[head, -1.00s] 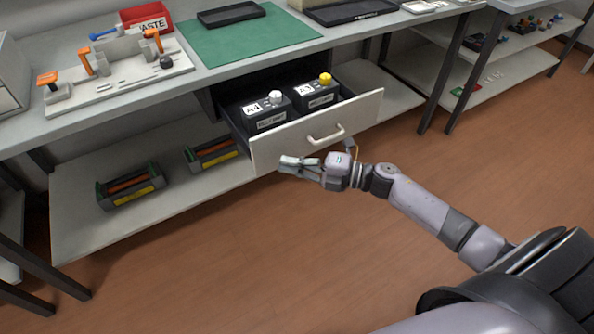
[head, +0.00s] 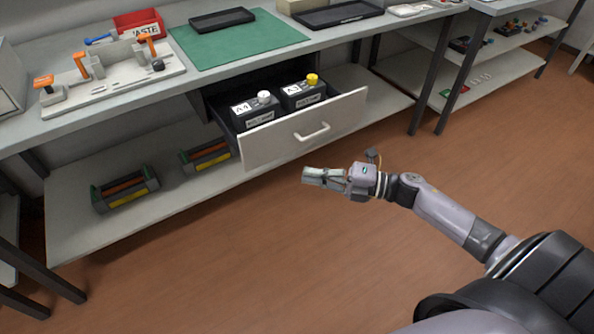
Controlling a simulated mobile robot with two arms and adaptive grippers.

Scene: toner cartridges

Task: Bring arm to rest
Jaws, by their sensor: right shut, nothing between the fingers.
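My right gripper (head: 314,176) is shut and empty. It hangs in the air in front of the open drawer (head: 270,146), below and to the right of the drawer's handle (head: 312,132), apart from it. The drawer is pulled out under the workbench. In it stand two dark cartridges, one labelled A4 with a white cap (head: 252,112) and one labelled A3 with a yellow cap (head: 305,94). My left gripper is not in view.
The workbench (head: 190,81) carries a green mat (head: 240,38), a red waste bin (head: 138,22), a white fixture with orange clamps (head: 110,80) and black trays (head: 338,14). Two toner units (head: 126,190) lie on the lower shelf (head: 85,226). The brown floor around my right arm is clear.

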